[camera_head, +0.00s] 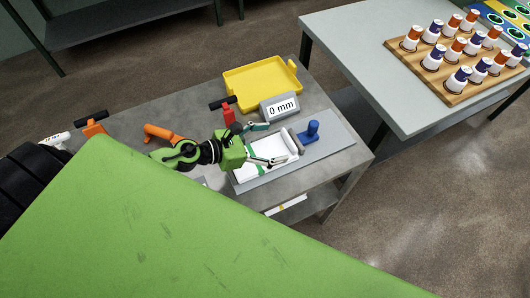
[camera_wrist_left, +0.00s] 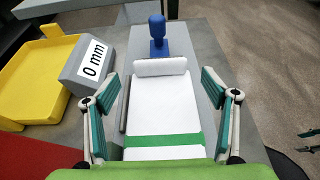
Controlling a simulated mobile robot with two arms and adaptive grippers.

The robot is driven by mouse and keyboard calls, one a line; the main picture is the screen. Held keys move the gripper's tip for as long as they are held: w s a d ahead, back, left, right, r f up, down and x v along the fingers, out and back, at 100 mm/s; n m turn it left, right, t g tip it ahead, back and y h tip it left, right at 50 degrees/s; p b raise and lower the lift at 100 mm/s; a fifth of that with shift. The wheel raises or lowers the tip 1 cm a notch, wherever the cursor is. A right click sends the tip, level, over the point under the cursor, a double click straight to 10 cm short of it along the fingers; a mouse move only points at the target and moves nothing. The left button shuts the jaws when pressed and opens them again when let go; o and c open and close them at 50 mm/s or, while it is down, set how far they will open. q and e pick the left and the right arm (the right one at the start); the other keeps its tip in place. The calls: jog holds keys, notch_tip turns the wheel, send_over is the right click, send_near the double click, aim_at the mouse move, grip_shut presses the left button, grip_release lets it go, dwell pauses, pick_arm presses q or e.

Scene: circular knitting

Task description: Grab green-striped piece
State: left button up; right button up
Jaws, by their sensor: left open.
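The green-striped piece is a white sheet with a green band across it, lying on a grey plate; in the left wrist view the piece (camera_wrist_left: 162,105) lies between my fingers, and it shows in the head view (camera_head: 277,146). Its far end is rolled or thick. My left gripper (camera_head: 267,145) is open over the piece, one finger at each side; it also shows in the left wrist view (camera_wrist_left: 161,92). I see no contact with the piece. The near end is hidden behind the gripper's green body.
A blue knob-like stand (camera_head: 309,131) is just beyond the piece. A grey "0 mm" display (camera_head: 280,108) and a yellow tray (camera_head: 262,84) sit beside it. Red (camera_head: 229,115) and orange (camera_head: 163,133) handled tools lie nearby. Another table (camera_head: 345,40) holds a wooden rack of spools (camera_head: 455,85).

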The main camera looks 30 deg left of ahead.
aim_at(287, 140)
pick_arm(q)
jog(key=p+x, duration=0.1)
jog(key=x, duration=0.4)
jog(key=shift+s, duration=0.1)
jog(key=shift+c, duration=0.4)
jog(key=c, duration=1.2)
jog(key=shift+o, duration=0.2)
